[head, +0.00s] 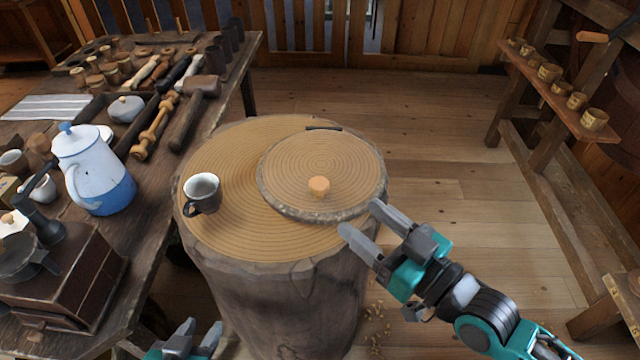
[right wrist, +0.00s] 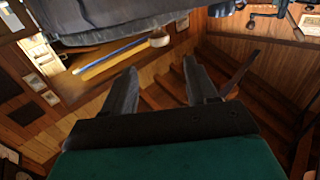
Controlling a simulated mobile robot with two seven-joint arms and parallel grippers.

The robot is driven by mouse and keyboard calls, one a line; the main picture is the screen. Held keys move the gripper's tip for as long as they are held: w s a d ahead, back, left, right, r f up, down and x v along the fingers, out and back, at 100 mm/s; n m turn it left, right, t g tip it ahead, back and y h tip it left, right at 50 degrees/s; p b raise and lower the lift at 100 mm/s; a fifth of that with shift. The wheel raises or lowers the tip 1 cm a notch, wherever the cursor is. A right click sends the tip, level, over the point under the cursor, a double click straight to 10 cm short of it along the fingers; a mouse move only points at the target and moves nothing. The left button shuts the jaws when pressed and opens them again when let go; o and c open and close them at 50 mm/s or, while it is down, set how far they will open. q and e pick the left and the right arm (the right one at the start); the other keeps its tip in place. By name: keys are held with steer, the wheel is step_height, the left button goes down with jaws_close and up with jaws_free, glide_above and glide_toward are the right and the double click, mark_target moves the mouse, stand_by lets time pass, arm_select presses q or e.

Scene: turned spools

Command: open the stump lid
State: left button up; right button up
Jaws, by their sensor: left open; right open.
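The stump (head: 225,160) stands in the middle of the head view. Its lid (head: 290,165) is a round wood slice with a bark edge, lying flat on the right part of the top. A small wooden knob (head: 319,186) sits on the lid, and a dark strip (head: 323,128), perhaps a hinge, shows at its far edge. My right gripper (head: 360,219) is open and empty at the lid's near right edge; contact cannot be told. In the right wrist view its fingers (right wrist: 160,85) are apart, with a grey-brown edge above them. My left gripper (head: 192,330) is open and empty at the bottom, left of the stump.
A dark enamel mug (head: 202,192) stands on the stump left of the lid. A crowded workbench on the left holds a blue-white pot (head: 92,170), a coffee grinder (head: 60,275) and turned tools. A shelf with small cups (head: 560,88) is at right.

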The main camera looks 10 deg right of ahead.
mark_target(325, 188)
steer(key=x, duration=1.1)
steer(key=shift+w+a, duration=0.1)
steer(key=shift+w, duration=0.05)
jaws_close()
